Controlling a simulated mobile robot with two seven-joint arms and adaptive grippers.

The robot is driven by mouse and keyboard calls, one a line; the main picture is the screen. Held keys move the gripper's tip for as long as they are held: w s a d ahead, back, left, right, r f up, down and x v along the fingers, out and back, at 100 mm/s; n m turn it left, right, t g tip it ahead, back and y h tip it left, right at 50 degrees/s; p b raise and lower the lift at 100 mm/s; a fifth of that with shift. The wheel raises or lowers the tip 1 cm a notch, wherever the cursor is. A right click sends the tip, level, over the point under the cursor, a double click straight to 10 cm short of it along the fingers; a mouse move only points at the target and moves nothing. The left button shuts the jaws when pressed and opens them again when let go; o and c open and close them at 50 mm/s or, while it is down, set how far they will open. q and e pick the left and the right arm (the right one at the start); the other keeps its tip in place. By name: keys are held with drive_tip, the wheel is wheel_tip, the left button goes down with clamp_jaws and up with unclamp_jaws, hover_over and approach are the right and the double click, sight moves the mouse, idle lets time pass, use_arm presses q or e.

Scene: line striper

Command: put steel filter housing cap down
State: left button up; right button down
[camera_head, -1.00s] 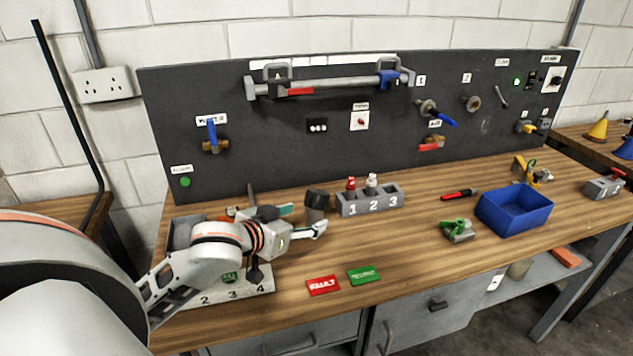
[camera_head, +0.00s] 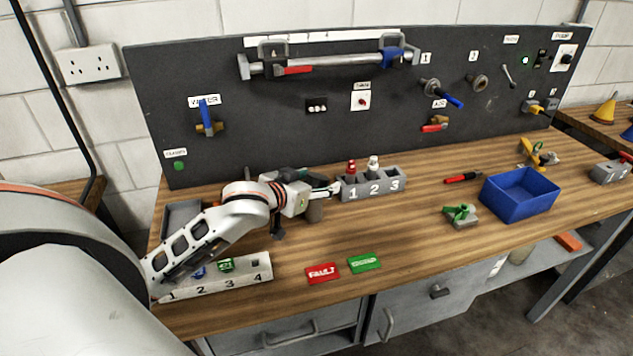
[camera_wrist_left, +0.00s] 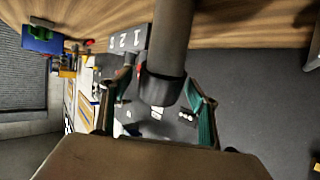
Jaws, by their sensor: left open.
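My left gripper (camera_head: 328,188) is open over the bench, just left of the grey numbered block. In the left wrist view, its two green-lined fingers (camera_wrist_left: 165,100) stand apart on either side of a grey cylinder with a darker band at its near end (camera_wrist_left: 160,88). I take this to be the steel filter housing cap, but cannot tell for sure. It appears to stand upright on the bench. I cannot see finger contact clearly. My right gripper is not in view.
The numbered block (camera_head: 372,188) holds a red-topped and a white-topped piece. A white numbered rack (camera_head: 225,283) lies at front left. Red (camera_head: 322,273) and green (camera_head: 364,263) tags lie near the front edge. A blue bin (camera_head: 520,197) stands right. The middle of the bench is clear.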

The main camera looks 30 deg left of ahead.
use_arm(q)
drive_tip(key=shift+w, duration=0.15)
drive_tip(key=c, duration=1.2)
drive_tip(key=shift+r, duration=0.1)
